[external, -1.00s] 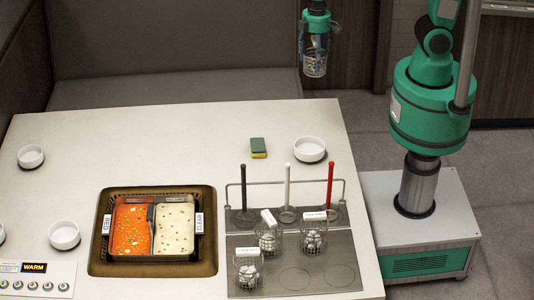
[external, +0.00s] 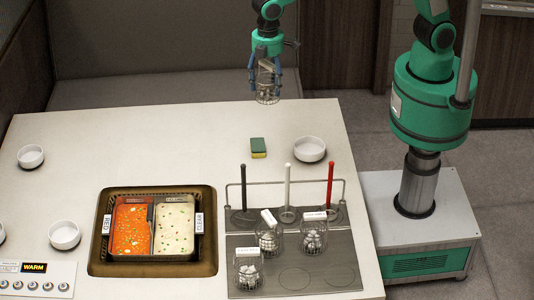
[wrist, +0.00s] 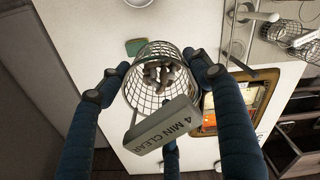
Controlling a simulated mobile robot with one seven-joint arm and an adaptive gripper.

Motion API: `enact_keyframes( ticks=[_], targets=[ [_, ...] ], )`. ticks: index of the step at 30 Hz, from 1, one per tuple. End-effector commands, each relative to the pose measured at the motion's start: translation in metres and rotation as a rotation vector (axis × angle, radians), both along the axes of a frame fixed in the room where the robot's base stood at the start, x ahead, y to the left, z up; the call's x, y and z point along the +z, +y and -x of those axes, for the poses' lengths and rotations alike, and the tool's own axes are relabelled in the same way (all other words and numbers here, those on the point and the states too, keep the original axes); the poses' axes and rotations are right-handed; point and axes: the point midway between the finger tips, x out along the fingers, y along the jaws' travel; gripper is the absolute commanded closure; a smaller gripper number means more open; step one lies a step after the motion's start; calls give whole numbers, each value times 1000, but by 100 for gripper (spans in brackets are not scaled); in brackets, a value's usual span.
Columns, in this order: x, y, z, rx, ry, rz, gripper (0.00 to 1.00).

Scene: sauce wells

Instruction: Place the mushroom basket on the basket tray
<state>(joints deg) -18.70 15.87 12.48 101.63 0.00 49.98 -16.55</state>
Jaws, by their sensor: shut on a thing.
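My gripper (external: 266,66) is shut on a wire mesh basket (external: 267,88), held in the air beyond the table's far edge. In the wrist view the basket (wrist: 150,98) sits between the blue fingers of my gripper (wrist: 158,72). Its white tag reads "4 MIN CLEAR", and greyish-brown pieces that look like mushrooms lie inside. The grey basket tray (external: 318,262) is at the table's front right, well away from the held basket. Several wire baskets with pale contents and white tags stand on its left and rear parts. Empty ringed spots show at its front middle and right.
A rail with black, white and red upright handles (external: 330,185) stands along the tray's rear edge. A two-part soup pot (external: 206,262) is left of the tray. A green sponge (external: 258,147) and white bowl (external: 309,149) lie behind it. The far middle table is clear.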

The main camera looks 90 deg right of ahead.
Motion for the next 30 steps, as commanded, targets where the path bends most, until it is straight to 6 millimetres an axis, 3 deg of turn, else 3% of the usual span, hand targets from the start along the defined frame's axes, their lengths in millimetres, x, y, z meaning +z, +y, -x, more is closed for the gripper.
enact_keyframes(
  ticks=[6,15,30],
  targets=[
    [0,66,-24,122,0,0,73],
    [-4,158,-42,287,0,0,73],
    [-21,320,-38,561,0,0,73]
  ],
)
